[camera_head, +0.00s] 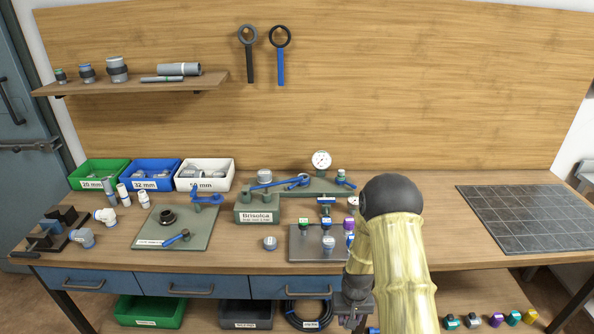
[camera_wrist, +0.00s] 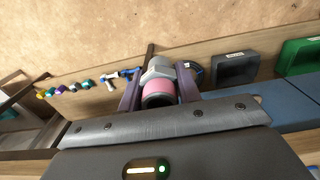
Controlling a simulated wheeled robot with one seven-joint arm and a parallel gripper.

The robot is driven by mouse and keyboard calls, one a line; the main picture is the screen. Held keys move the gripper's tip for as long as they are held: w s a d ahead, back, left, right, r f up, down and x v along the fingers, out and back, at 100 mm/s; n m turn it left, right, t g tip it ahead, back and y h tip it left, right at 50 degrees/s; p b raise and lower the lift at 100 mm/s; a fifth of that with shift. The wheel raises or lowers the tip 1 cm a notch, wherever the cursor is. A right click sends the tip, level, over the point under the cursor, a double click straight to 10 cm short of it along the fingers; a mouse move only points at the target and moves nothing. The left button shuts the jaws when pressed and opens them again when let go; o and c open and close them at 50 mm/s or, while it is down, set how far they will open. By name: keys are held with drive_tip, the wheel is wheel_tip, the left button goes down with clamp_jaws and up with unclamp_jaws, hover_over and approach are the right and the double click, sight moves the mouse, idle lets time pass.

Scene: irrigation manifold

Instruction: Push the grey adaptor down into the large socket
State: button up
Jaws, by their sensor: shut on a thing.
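My gripper (camera_head: 354,308) hangs low in front of the bench's front edge, below the top, partly hidden by my arm. In the wrist view my gripper (camera_wrist: 159,88) is shut on a fitting with a grey hexagonal body (camera_wrist: 160,68) and a pink end (camera_wrist: 158,91). The fitting looks like the grey adaptor, but I cannot be sure. It lies between the two fingers, apart from the bench. The green manifold (camera_head: 257,211) stands at mid-bench with blue-handled valves and a gauge (camera_head: 321,162). I cannot tell which opening is the large socket.
A grey tray (camera_head: 303,246) with small coloured fittings lies near my arm. A green mat (camera_head: 204,238) holds a black ring (camera_head: 167,217). Green, blue and white bins stand at the back left. A dark grid mat (camera_head: 530,225) lies bare at right. Bins (camera_wrist: 236,68) sit below the bench.

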drive_tip(key=w+a+r+m+p, duration=0.2)
drive_tip(key=w+a+r+p, duration=0.2)
drive_tip(key=r, duration=0.5)
drive_tip(key=w+a+r+m+p, duration=0.2)
drive_tip(key=w+a+r+p, duration=0.2)
drive_tip(key=r, duration=0.5)
drive_tip(key=w+a+r+m+p, duration=0.2)
drive_tip(key=w+a+r+p, duration=0.2)
drive_tip(key=r+p, duration=0.3)
wheel_tip(320, 180, up, 3)
drive_tip(key=shift+w+a+f, duration=0.15)
drive_tip(key=shift+w+a, duration=0.1)
drive_tip(key=shift+w, duration=0.15)
